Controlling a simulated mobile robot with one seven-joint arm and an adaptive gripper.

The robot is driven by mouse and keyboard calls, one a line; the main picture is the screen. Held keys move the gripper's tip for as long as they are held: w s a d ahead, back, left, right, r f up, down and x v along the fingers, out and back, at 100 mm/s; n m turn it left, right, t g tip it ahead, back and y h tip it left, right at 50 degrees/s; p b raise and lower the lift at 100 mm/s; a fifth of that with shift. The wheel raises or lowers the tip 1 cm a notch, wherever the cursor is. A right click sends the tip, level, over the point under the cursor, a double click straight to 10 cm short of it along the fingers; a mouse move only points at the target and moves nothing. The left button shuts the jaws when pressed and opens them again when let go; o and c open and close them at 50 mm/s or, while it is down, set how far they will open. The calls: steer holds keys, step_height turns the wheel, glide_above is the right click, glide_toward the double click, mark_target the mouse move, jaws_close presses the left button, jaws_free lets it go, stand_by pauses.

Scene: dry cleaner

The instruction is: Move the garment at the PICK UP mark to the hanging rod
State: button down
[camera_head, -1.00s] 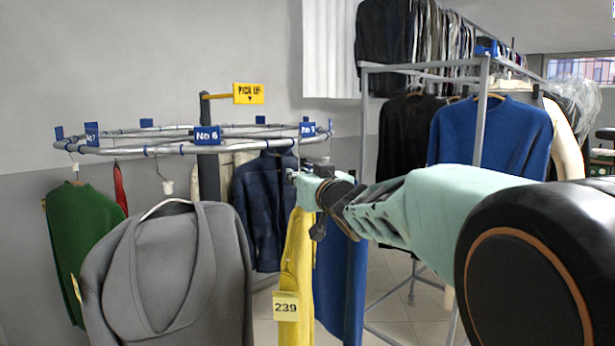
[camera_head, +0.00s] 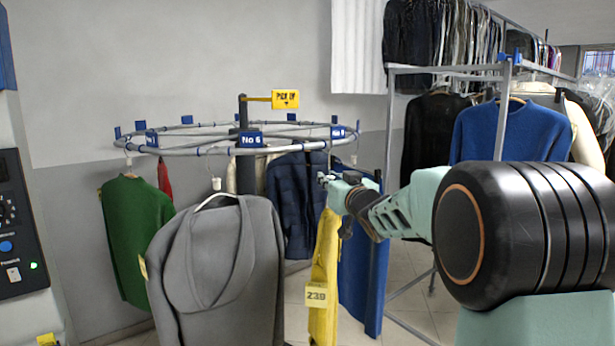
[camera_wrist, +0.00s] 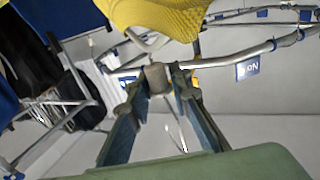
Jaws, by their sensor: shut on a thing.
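A yellow garment (camera_head: 325,255) with a tag reading 239 (camera_head: 316,294) hangs below my gripper (camera_head: 332,182), just right of the round rail (camera_head: 190,150). In the wrist view my gripper (camera_wrist: 158,80) is shut on the small grey-brown neck of the hanger (camera_wrist: 155,77), with the yellow knit (camera_wrist: 165,15) at the top. Whether the hanger hook touches the rail is unclear. A straight metal rod frame (camera_head: 445,69) with hanging clothes stands at the right.
A grey garment (camera_head: 222,270) hangs in front, a green one (camera_head: 137,235) at left, and a navy jacket (camera_head: 297,205) behind. A blue garment (camera_head: 362,270) hangs close behind the yellow one. A blue sweater (camera_head: 510,130) hangs at the right frame. A dark control panel (camera_head: 15,225) is at far left.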

steer(key=shift+s, duration=0.25)
steer(key=s+b, duration=0.1)
steer(key=s, duration=0.3)
steer(key=s+a+b, duration=0.1)
steer(key=s+b, duration=0.1)
steer(key=s, duration=0.2)
steer(key=s+a+b, duration=0.1)
steer(key=s, duration=0.3)
steer(key=shift+a+b, duration=0.2)
steer(key=shift+b, duration=0.2)
steer(key=shift+f, duration=0.1)
